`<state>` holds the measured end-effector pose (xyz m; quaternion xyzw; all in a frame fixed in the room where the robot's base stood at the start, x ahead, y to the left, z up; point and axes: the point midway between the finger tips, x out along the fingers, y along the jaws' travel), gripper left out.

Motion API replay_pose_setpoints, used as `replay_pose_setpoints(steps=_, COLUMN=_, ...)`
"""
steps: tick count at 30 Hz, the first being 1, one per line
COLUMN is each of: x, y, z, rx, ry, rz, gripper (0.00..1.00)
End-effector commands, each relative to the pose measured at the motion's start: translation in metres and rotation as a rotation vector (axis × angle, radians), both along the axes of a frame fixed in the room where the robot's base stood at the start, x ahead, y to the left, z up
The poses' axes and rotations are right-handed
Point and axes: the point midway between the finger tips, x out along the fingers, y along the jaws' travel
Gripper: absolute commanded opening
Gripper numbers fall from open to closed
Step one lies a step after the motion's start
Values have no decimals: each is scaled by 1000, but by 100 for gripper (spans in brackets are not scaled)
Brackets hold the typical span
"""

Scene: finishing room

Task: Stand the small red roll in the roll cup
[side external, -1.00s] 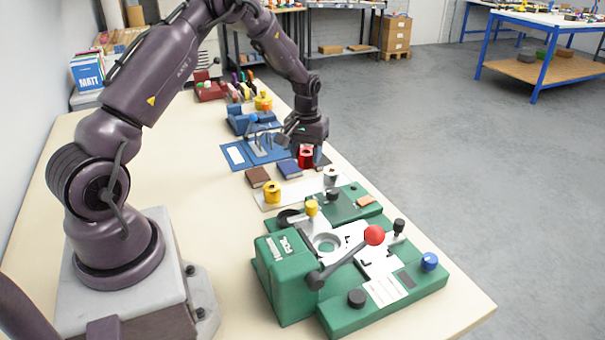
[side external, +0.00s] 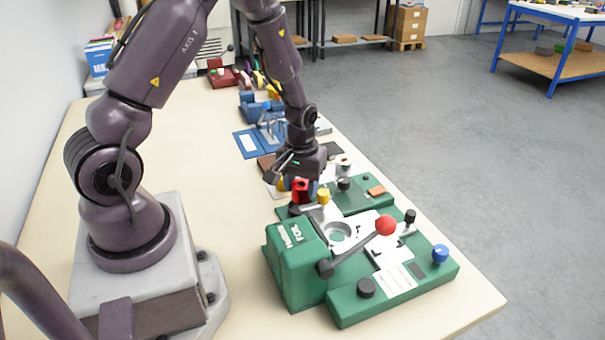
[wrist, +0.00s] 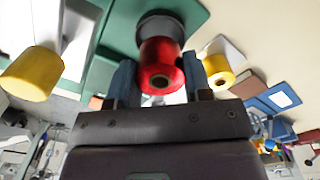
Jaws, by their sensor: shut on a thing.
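The small red roll (side external: 300,188) is held between the fingers of my gripper (side external: 299,180), which points down. In the wrist view my gripper (wrist: 160,84) has one finger on each side of the red roll (wrist: 161,58), and the roll's hole faces the camera. The roll looks upright and lined up with the cup. I cannot tell whether it touches or enters the cup.
A yellow-topped post (side external: 323,196) stands close right of the cup. The green foil machine (side external: 296,262) with a red-knobbed lever (side external: 386,225) is in front. A yellow roll (wrist: 217,68) and a white roll (side external: 343,162) stand nearby.

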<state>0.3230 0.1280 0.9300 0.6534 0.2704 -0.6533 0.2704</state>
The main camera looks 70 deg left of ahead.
Motion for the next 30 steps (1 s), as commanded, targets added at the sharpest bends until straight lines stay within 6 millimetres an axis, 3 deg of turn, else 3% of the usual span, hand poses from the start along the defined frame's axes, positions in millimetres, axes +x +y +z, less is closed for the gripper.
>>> replay_pose_setpoints(steps=9, x=0, y=0, z=-24, rx=0, ry=1, rz=0, gripper=25)
replay_pose_setpoints(steps=30, x=0, y=0, z=-26, rx=1, ry=-1, rz=-1, gripper=25)
